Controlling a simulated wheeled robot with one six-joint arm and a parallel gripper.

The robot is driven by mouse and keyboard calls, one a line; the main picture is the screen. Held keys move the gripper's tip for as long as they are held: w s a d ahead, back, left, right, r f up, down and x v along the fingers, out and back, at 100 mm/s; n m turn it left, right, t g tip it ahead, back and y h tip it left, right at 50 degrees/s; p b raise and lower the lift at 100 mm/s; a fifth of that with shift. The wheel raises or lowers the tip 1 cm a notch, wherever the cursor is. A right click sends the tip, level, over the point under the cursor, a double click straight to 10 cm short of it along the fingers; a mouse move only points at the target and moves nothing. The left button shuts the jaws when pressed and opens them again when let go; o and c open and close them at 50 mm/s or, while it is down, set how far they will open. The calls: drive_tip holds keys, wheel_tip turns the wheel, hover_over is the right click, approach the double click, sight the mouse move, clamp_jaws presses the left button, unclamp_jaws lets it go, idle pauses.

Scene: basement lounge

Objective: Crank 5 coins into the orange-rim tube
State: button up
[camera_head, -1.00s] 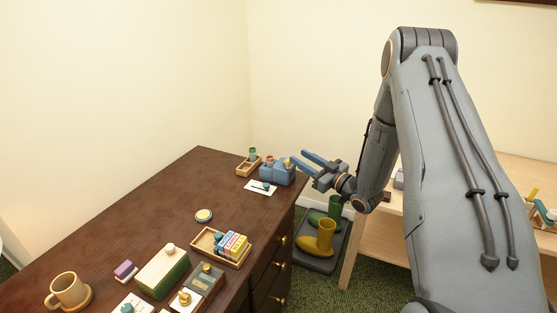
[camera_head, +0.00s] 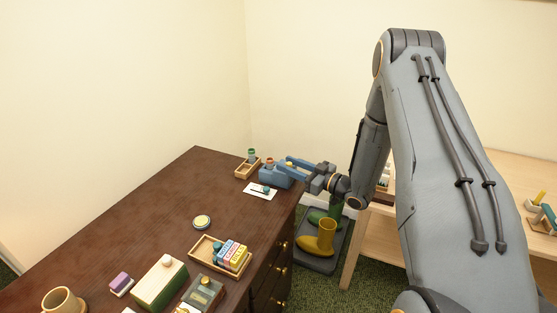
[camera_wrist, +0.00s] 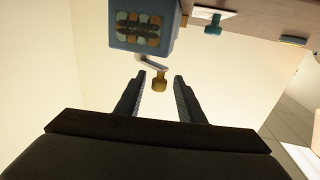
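The blue coin machine (camera_head: 274,176) stands at the far right corner of the dark desk. In the wrist view its blue box (camera_wrist: 118,38) has a panel of orange and teal discs. My gripper (camera_wrist: 158,84) is open, with one finger on each side of the knob and a gap visible on both sides. In the head view my gripper (camera_head: 300,170) is at the machine's right side and hides the crank. A small orange-brown rim (camera_head: 269,161) shows at the machine's top; I cannot tell if it is the tube.
A white card (camera_head: 257,194) with a teal piece lies in front. A pale wooden shelf (camera_head: 440,235) is at right.

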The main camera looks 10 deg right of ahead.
drive_tip(key=shift+p+x, duration=0.4)
drive_tip(key=shift+x, duration=1.7)
drive_tip(key=shift+w+d, duration=0.1)
clamp_jaws()
